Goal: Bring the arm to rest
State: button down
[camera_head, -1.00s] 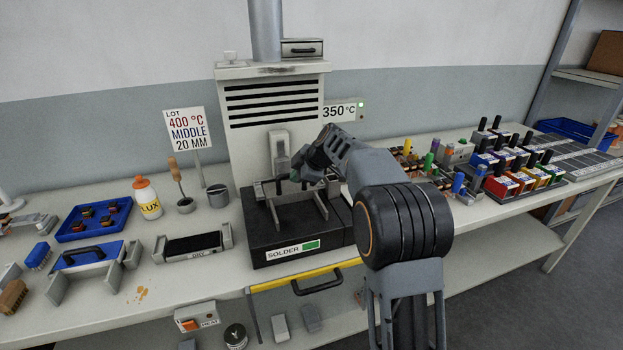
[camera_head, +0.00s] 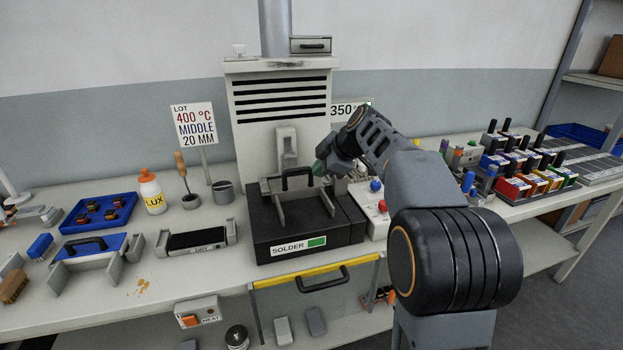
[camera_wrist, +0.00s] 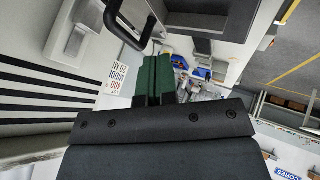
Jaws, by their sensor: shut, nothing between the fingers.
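My gripper (camera_head: 319,168) is in the air at the right side of the black solder unit (camera_head: 262,221), close to the black handle (camera_head: 297,171) on its top. I cannot tell whether it touches that handle. In the wrist view my gripper (camera_wrist: 152,62) shows as two dark green fingers pressed together with nothing between them. The black handle also shows in the wrist view (camera_wrist: 122,30), to the left of the fingers and apart from them. My arm reaches in from the lower right and is bent.
A grey machine (camera_head: 280,105) rises behind the solder unit. A box with coloured knobs (camera_head: 375,222) and several coloured blocks are on the right.

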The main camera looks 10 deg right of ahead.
jog(key=s+d+f+m+g+h+p, duration=0.2)
jog(key=s+d+f+m, duration=0.15)
jog(key=s+m, duration=0.6)
jog(key=s+a+m+h+p, duration=0.3)
jog(key=s+m+p, duration=0.4)
jog(key=s, duration=1.1)
jog(key=shift+a+r+p, duration=0.4)
jog(key=shift+a+p, duration=0.5)
jog(key=shift+p, duration=0.5)
jog(key=shift+m, duration=0.25)
